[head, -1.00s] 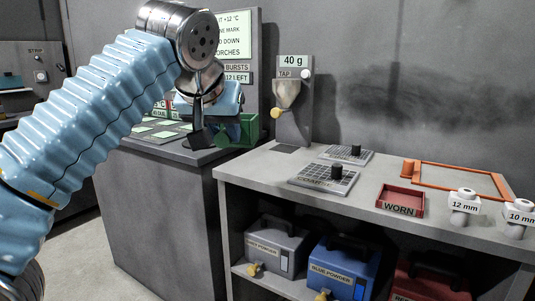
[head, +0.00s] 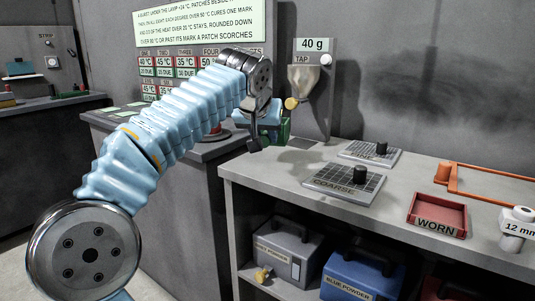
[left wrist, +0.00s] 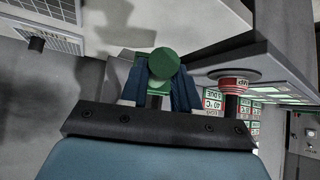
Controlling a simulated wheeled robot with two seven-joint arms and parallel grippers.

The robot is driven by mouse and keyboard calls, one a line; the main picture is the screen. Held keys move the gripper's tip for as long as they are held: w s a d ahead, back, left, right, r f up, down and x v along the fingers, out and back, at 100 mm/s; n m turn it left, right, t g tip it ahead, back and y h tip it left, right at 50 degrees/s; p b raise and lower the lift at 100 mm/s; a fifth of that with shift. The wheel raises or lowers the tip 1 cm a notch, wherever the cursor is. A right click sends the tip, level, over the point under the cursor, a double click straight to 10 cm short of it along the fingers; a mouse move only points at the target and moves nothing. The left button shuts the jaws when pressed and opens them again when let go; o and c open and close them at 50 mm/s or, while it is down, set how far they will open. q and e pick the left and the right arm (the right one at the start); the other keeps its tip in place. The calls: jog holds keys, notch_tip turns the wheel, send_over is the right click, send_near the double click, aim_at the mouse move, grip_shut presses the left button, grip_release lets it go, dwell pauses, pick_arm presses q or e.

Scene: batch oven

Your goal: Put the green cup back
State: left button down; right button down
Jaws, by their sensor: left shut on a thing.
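My left gripper (head: 268,128) is shut on the green cup (head: 286,130). In the head view the cup is mostly hidden behind the gripper, near the left end of the bench and below the tap. In the left wrist view my left gripper (left wrist: 160,92) has its blue fingers on both sides of the cup, whose round green face (left wrist: 163,64) points at the camera. I cannot tell whether the cup touches a surface. My right gripper is not in view.
A funnel-shaped tap (head: 304,78) under a 40 g sign stands behind the gripper. The bench (head: 290,180) holds a COARSE sieve (head: 340,185), another sieve (head: 368,153) and a red WORN tray (head: 437,214). A red round object (left wrist: 236,80) stands left of the gripper on the oven counter.

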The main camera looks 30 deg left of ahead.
pick_arm(q)
jog(key=f, duration=0.1)
jog(key=w+f, duration=0.1)
jog(key=f, duration=0.1)
jog(key=w+f+b, duration=0.1)
jog(key=shift+a+f, duration=0.25)
jog(key=shift+f, duration=0.05)
jog(key=shift+s+f, duration=0.1)
jog(key=shift+f, duration=0.35)
jog(key=c, duration=0.8)
grip_release()
jog(key=shift+d+r, duration=0.1)
jog(key=shift+r, duration=0.1)
jog(key=p+v, duration=0.1)
jog(key=v, duration=1.1)
jog(key=shift+f, duration=0.1)
